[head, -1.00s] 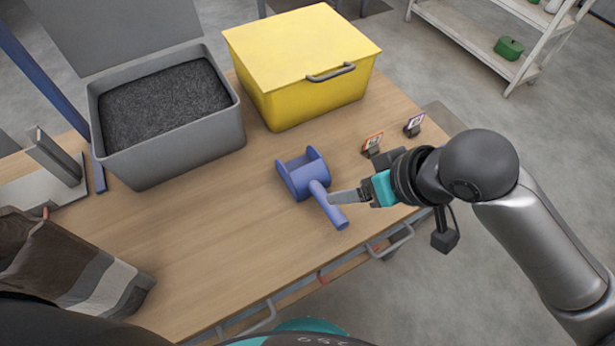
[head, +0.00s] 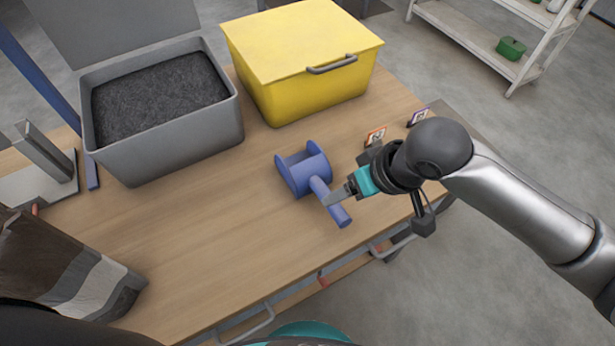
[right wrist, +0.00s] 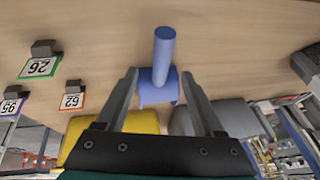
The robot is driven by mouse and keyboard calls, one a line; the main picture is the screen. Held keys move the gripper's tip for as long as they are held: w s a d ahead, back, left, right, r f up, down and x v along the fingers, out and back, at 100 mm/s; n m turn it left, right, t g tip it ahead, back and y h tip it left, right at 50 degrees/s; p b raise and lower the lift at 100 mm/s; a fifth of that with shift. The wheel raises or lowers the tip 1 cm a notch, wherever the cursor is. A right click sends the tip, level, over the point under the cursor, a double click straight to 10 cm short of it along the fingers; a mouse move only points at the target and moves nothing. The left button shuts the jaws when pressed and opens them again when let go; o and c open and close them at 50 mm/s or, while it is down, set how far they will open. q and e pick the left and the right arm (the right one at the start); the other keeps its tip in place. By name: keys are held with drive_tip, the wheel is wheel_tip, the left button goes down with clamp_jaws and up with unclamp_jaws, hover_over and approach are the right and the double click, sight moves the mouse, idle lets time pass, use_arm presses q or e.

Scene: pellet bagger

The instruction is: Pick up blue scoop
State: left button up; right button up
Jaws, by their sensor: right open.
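The blue scoop (head: 306,173) lies on the wooden table, its handle pointing toward the front edge. In the right wrist view the scoop (right wrist: 160,64) shows with its handle between and beyond the two fingers. My right gripper (head: 330,199) is at the scoop's handle in the head view, coming in from the right. In the wrist view the right gripper (right wrist: 158,80) is open, with a finger on each side of the scoop and visible gaps. Whether a finger touches the scoop cannot be told. My left gripper is not in view.
A grey bin (head: 190,150) of dark pellets stands at the back left, beside a closed yellow bin (head: 305,100). Small numbered tags (head: 376,136) stand near the right edge. A brown bag (head: 60,270) is at the front left. The table's middle is clear.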

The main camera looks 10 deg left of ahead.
sight(317, 187)
drive_tip(key=b+x, duration=0.2)
drive_tip(key=x, duration=0.3)
drive_tip(key=shift+a+f, duration=0.15)
drive_tip(key=shift+f, duration=0.1)
drive_tip(key=c, duration=0.6)
clamp_jaws()
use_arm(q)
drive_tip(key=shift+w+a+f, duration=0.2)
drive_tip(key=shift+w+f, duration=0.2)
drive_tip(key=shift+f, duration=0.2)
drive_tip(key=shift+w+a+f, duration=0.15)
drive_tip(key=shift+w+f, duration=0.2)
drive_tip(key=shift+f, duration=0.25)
